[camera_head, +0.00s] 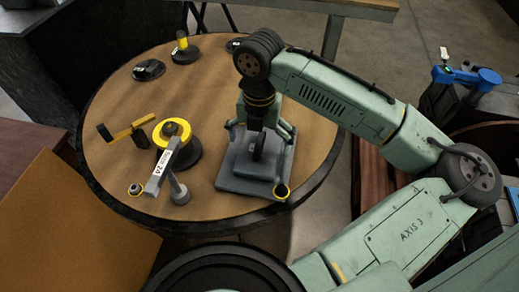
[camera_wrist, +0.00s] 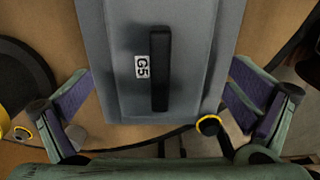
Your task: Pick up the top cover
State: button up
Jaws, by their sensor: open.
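The top cover is a grey rectangular block with a stepped edge, a black bar handle and a white label reading G5. In the head view the cover (camera_head: 237,176) lies on the round table, partly hidden by my gripper (camera_head: 262,130), which is above it. In the wrist view the cover (camera_wrist: 115,75) fills the upper middle, with its handle upright in the picture between the fingers. There my gripper (camera_wrist: 162,85) is open, with one purple-padded finger to each side of the handle, apart from it. Nothing is held.
The round wooden table (camera_head: 115,85) also carries a yellow-and-black wheel part (camera_head: 172,130) beside a labelled grey arm, a yellow-handled tool (camera_head: 133,128), a yellow-topped post (camera_head: 184,48) and a black disc (camera_head: 148,70).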

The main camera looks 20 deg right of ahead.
jog(key=shift+f, duration=0.8)
jog(key=shift+c, duration=0.4)
jog(key=shift+r, duration=0.1)
jog(key=c, duration=1.3)
jog(key=shift+o, duration=0.2)
